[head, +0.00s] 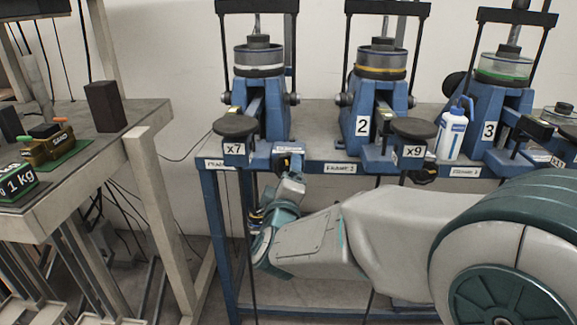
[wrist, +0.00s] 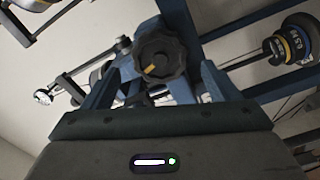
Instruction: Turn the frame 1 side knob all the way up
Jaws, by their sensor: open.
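Frame 1 (head: 258,115) is the leftmost blue lever frame, with an x7 label, on the blue bench in the head view. In the wrist view, a black lobed knob (wrist: 158,58) with a small orange mark shows at upper centre. My gripper (wrist: 163,82) is open, with one finger on each side of this knob; I cannot tell whether either touches it. In the head view, my gripper (head: 291,172) is at the bench's front edge, just right of the x7 label. There it covers most of the knob's place.
Frame 2 (head: 362,126) and frame 3 (head: 489,112) stand to the right, with a white-blue bottle (head: 452,135) between them. A separate table (head: 85,150) at left holds weights and a dark block (head: 104,106). A gap separates table and bench.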

